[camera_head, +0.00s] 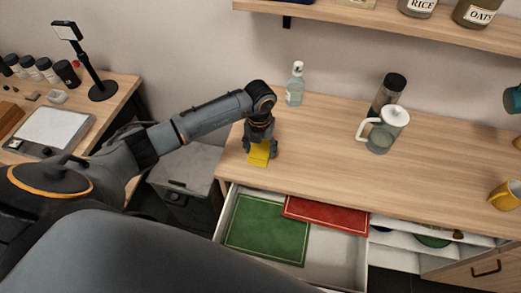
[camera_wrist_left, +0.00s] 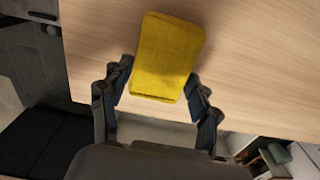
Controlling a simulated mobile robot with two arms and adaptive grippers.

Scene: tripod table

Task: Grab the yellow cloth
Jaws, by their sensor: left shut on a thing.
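The yellow cloth (camera_head: 260,153) is a small folded block at the front left corner of the wooden counter. My left gripper (camera_head: 261,147) reaches down over it from above, with a finger on each side. In the left wrist view the cloth (camera_wrist_left: 168,55) shows as a folded yellow pad, its near end between the fingertips of my left gripper (camera_wrist_left: 160,90). The gripper is shut on the cloth. I cannot tell whether the cloth is lifted off the counter. My right gripper is not in view.
An open drawer (camera_head: 334,250) below the counter holds a green cloth (camera_head: 267,230) and a red cloth (camera_head: 327,214). A clear bottle (camera_head: 295,87), a glass pitcher (camera_head: 382,134) and a yellow mug (camera_head: 505,196) stand on the counter (camera_head: 330,150). A shelf (camera_head: 400,25) hangs above.

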